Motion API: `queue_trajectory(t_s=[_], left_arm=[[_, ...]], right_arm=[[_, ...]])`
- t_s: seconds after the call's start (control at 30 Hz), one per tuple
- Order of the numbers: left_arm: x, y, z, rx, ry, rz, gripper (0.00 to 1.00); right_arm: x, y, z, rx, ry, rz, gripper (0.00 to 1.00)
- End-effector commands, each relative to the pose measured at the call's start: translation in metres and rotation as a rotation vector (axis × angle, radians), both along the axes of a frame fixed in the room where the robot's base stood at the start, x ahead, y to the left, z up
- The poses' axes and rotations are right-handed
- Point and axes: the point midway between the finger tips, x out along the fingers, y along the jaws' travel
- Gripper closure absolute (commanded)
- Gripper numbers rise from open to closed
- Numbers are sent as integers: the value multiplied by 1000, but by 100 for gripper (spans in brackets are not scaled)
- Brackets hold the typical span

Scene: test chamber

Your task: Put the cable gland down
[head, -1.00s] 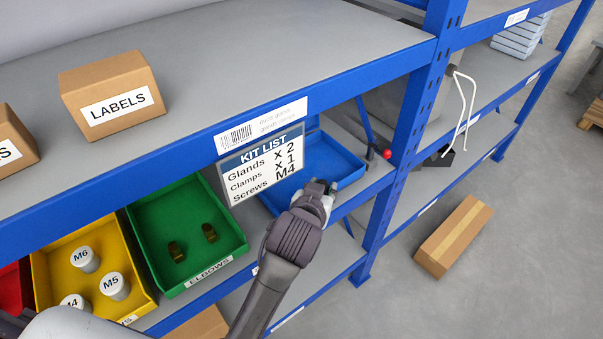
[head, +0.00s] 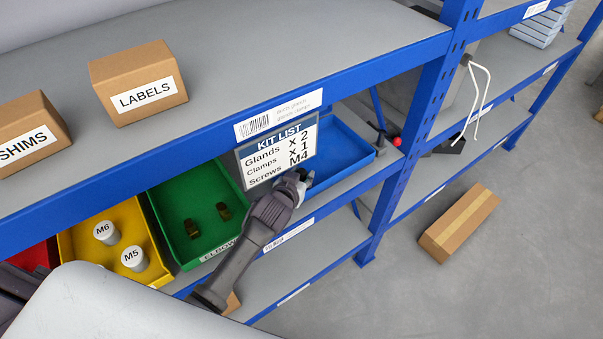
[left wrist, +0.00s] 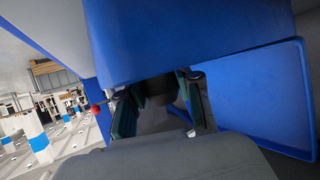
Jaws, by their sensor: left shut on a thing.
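My left gripper (head: 298,182) is at the near edge of the blue tray (head: 345,160), just below the kit list card. In the left wrist view the gripper (left wrist: 160,92) has its two green-padded fingers on either side of a dark thing (left wrist: 160,88), which looks like the cable gland. The gland is in shadow there, and I cannot make it out in the head view. The blue tray (left wrist: 265,95) is at the right in the wrist view, and its visible part looks empty. My right gripper is not in view.
The blue shelf edge (head: 370,82) runs above the gripper, with the kit list card (head: 278,153) hanging from it. A green bin (head: 172,220) with two brass elbows and a yellow bin (head: 140,225) stand left. A red-knobbed lever (head: 396,142) is right of the tray.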

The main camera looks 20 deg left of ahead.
Motion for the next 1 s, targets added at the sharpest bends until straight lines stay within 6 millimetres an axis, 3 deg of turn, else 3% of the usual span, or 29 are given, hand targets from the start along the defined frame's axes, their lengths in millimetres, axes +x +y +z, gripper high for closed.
queue_trajectory(t_s=[0.67,0.7,0.8,0.83,1.0], left_arm=[[0,0,-12,1,0,0,95],[0,0,-12,1,0,0,63],[0,0,-12,1,0,0,46],[0,0,-12,0,0,-1,41],[-1,-2,-12,-1,2,-3,41]], right_arm=[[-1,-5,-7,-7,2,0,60],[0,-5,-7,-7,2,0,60],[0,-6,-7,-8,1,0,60],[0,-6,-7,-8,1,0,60],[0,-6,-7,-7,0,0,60]])
